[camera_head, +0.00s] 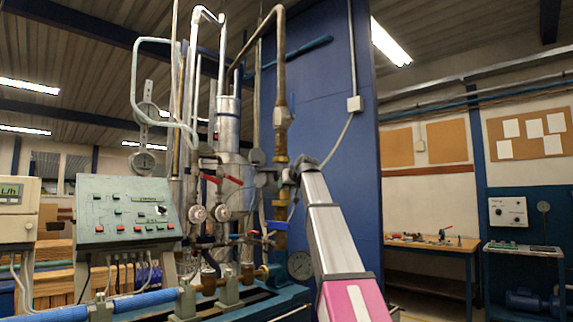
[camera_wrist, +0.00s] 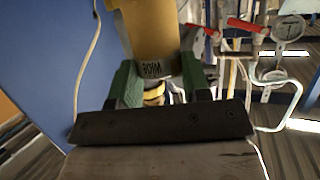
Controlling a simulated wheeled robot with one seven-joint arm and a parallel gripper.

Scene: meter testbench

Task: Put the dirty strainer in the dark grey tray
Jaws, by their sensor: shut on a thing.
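My gripper (camera_head: 288,177) is up at the vertical brass pipe line on the test rig, at the end of my arm. In the wrist view its green fingers (camera_wrist: 158,84) stand on either side of a brass-coloured part (camera_wrist: 154,94) and are shut on it. A larger brass body (camera_wrist: 152,35) with dark lettering is just beyond the fingers. The held part is mostly hidden, so I cannot tell whether it is the strainer or whether it is still attached to the pipe. I cannot make out a dark grey tray in either view.
Pipes, gauges and red-handled valves (camera_head: 209,178) crowd the rig to the left of my gripper. A green control box (camera_head: 128,212) stands at lower left. A blue panel (camera_head: 322,110) rises behind the rig. A wooden workbench (camera_head: 432,246) with small items is at the back right.

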